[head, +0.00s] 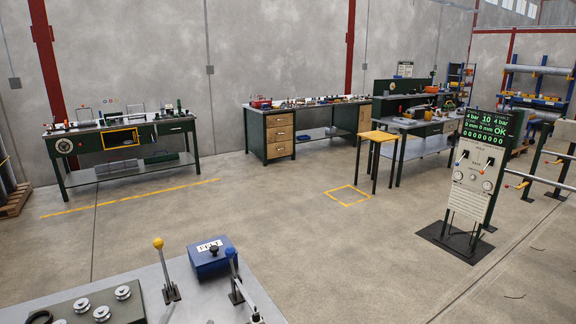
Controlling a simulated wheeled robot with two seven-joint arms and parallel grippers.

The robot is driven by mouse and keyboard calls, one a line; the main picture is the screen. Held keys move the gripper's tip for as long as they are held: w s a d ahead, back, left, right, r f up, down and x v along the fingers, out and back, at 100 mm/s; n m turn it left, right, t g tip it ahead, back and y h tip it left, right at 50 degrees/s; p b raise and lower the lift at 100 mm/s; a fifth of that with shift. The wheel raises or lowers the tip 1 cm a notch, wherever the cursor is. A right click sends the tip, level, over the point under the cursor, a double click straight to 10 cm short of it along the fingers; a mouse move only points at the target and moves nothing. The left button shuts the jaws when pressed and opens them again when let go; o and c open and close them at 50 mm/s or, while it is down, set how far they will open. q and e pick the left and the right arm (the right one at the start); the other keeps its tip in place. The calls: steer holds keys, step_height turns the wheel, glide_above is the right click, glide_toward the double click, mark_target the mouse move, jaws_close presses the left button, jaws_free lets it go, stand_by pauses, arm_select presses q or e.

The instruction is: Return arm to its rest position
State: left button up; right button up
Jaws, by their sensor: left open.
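I cannot clearly make out my left gripper or its fingers among the parts at the bottom edge. No held object shows. My right gripper is not in view. A grey worktop (190,275) fills the bottom left. On it stand a lever with a yellow knob (158,243) and a lever with a blue knob (230,252). A blue box with a white label (209,258) sits between them. A dark panel with several round metal pieces (95,303) lies at the left.
A control post with a green display (475,165) stands at right. A yellow-topped stool (380,136) stands by the benches, near a yellow floor square (350,196). Workbenches (120,130) line the back wall. The middle floor is clear.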

arm_select(q)
steer(key=s+a+f+n+g+y, duration=0.25)
steer(key=s+f+g, duration=0.2)
steer(key=f, duration=0.35)
steer(key=s+a+f+n+g+y, duration=0.1)
steer(key=s+a+f+n+g, duration=0.15)
steer(key=s+f+g, duration=0.35)
steer(key=s+d+f+n+g+h, duration=0.1)
steer(key=s+f+g+h, duration=0.1)
steer(key=s+f+g, duration=0.7)
steer(key=s+f+t, duration=0.1)
steer(key=s+f, duration=0.2)
steer(key=f, duration=1.3)
steer(key=s+f+t, duration=0.1)
steer(key=s+f, duration=0.1)
steer(key=f, duration=1.5)
steer(key=s+a+f, duration=0.3)
steer(key=s+f, duration=1.4)
steer(key=s, duration=0.1)
steer(key=shift+s+f+g, duration=0.3)
steer(key=shift+g, duration=0.15)
